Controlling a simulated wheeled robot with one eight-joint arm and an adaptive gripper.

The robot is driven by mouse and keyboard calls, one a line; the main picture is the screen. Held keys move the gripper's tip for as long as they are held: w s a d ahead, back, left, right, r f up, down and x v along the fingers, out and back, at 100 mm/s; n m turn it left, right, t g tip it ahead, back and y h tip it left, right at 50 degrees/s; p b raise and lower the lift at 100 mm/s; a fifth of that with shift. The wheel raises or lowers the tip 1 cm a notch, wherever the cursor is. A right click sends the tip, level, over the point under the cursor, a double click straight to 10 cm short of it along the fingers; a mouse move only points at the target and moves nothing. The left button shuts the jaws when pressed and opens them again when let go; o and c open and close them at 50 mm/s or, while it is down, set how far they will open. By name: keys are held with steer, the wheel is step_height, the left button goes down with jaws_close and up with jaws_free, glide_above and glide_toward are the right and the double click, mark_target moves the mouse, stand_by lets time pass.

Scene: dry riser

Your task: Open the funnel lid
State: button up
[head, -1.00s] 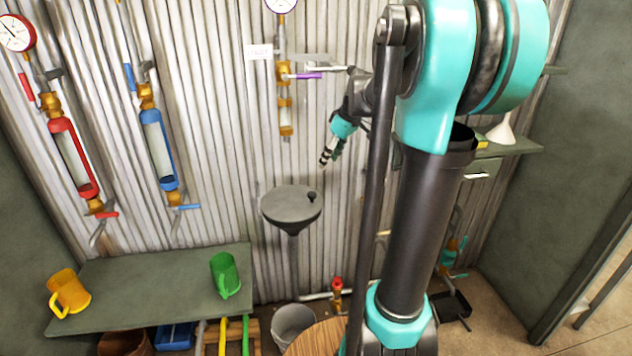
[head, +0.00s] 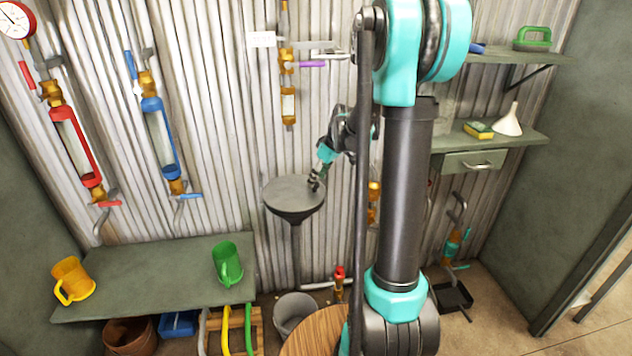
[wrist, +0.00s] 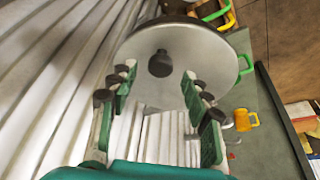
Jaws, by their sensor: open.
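The funnel lid (head: 288,191) is a flat grey disc lying closed on top of the dark funnel (head: 297,216), which stands on a pipe by the corrugated wall. In the wrist view the lid (wrist: 200,58) fills the upper middle, with its dark round knob (wrist: 160,64). My gripper (head: 317,182) is at the right part of the lid and hides the knob in the head view. In the wrist view my gripper (wrist: 158,82) is open, its two green-padded fingers on either side of the knob's line. The knob appears just beyond the fingertips; contact cannot be told.
A bench (head: 150,280) at left bears a yellow jug (head: 73,281) and a green jug (head: 227,264). A grey bucket (head: 294,312) and a round wooden top (head: 318,340) are below the funnel. Sight-glass pipes hang on the wall above.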

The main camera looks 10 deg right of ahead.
steer(key=shift+x, duration=1.15)
steer(key=shift+c, duration=0.4)
jaws_close()
